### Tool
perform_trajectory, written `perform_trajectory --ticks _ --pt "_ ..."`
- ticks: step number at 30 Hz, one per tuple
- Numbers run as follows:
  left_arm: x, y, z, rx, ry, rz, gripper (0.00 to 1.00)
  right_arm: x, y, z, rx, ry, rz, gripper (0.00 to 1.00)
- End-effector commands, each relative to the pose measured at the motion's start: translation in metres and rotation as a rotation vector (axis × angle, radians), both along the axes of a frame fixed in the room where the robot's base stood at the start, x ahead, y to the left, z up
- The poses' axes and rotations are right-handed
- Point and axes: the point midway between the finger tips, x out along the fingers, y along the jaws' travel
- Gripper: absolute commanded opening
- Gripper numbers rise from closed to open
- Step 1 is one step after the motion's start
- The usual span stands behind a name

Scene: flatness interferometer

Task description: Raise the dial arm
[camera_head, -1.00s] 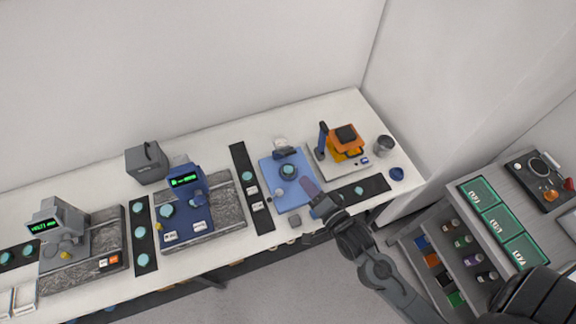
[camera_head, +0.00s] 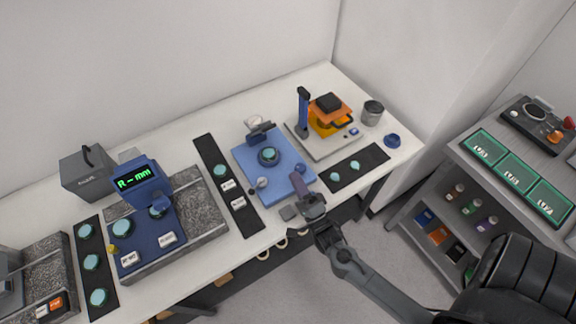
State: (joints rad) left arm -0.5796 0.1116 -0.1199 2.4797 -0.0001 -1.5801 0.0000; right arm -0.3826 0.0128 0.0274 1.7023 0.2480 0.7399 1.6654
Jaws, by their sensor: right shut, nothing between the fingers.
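A light blue base plate (camera_head: 250,170) lies on the white bench. A small dial gauge with a white face (camera_head: 254,122) and a dark blue arm (camera_head: 260,134) stand at its back edge; I cannot tell how far the arm is raised. A round teal disc (camera_head: 268,156) sits on the plate in front of the arm. My right gripper (camera_head: 298,176) is shut and empty, at the plate's right front edge. It is apart from the dial arm, and I cannot tell whether it touches the plate. My left gripper is not in view.
An orange instrument (camera_head: 329,112) with a blue post stands behind right. A blue gauge with a green display (camera_head: 136,181) sits on granite at left. Dark strips (camera_head: 222,160) with discs flank the plate. A grey cup (camera_head: 372,112) and blue dish (camera_head: 392,140) are at right.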

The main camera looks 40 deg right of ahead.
Motion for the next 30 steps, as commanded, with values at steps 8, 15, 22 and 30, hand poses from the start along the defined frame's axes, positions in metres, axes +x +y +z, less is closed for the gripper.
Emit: perform_trajectory --ticks 8,15,22,30 --pt "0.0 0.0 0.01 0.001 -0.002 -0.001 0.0 0.036 -0.008 0.024 -0.002 -0.004 0.0 0.0" --pt "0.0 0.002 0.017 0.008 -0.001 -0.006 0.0 0.074 -0.016 0.045 -0.002 -0.003 0.0 0.0" --pt "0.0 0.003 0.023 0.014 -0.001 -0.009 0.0 0.101 -0.022 0.059 -0.002 -0.001 0.001 0.0" --pt "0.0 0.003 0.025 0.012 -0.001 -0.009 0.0 0.113 -0.025 0.065 -0.001 -0.001 0.0 0.0"
